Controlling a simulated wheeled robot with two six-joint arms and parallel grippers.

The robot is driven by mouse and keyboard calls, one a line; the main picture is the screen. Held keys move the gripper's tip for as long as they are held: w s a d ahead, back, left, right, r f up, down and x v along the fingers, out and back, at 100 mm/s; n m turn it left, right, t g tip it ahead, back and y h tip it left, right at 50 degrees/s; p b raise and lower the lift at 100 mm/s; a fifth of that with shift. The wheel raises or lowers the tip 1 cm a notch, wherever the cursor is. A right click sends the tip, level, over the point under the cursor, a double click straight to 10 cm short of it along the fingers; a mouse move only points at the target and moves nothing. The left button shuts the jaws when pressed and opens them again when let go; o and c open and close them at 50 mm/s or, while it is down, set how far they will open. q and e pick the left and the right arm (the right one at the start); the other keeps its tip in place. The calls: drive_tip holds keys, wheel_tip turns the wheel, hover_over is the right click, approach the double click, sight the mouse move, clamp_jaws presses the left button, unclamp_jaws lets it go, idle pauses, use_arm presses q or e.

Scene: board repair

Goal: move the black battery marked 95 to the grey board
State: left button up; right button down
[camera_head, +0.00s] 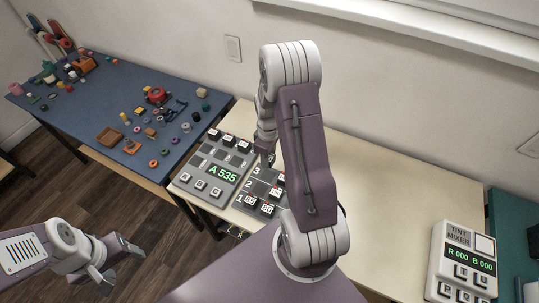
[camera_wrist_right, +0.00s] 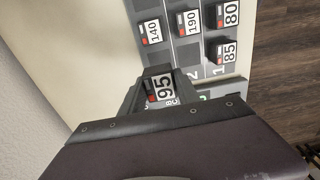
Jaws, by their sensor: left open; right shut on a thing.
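The black battery marked 95 (camera_wrist_right: 160,88) is between the fingers of my right gripper (camera_wrist_right: 158,92), which is shut on it. In the head view my right gripper (camera_head: 266,158) is over the far end of the dark numbered rack (camera_head: 257,187), near row 3. Whether the battery touches the rack I cannot tell. The grey board (camera_head: 198,177) with the green "A 535" display lies just left of the rack, with several black batteries along its far edge. My left gripper (camera_head: 104,276) is open and empty at the lower left, over the floor.
Batteries marked 140 (camera_wrist_right: 152,31), 190 (camera_wrist_right: 190,22), 80 (camera_wrist_right: 230,14) and 85 (camera_wrist_right: 228,52) sit in the rack. A tint mixer (camera_head: 462,262) stands at the right. A blue table (camera_head: 95,125) with small parts is at the left. The cream table's middle right is clear.

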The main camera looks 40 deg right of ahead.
sight(268, 176)
wheel_tip(268, 176, down, 8)
drive_tip(key=b, duration=0.7)
drive_tip(key=shift+f, duration=0.2)
drive_tip(key=shift+w, duration=0.1)
drive_tip(key=shift+f+b, duration=0.45)
drive_tip(key=c, duration=0.8)
unclamp_jaws()
wheel_tip(268, 176, up, 9)
drive_tip(key=shift+r+p, duration=0.1)
drive_tip(key=shift+p, duration=0.5)
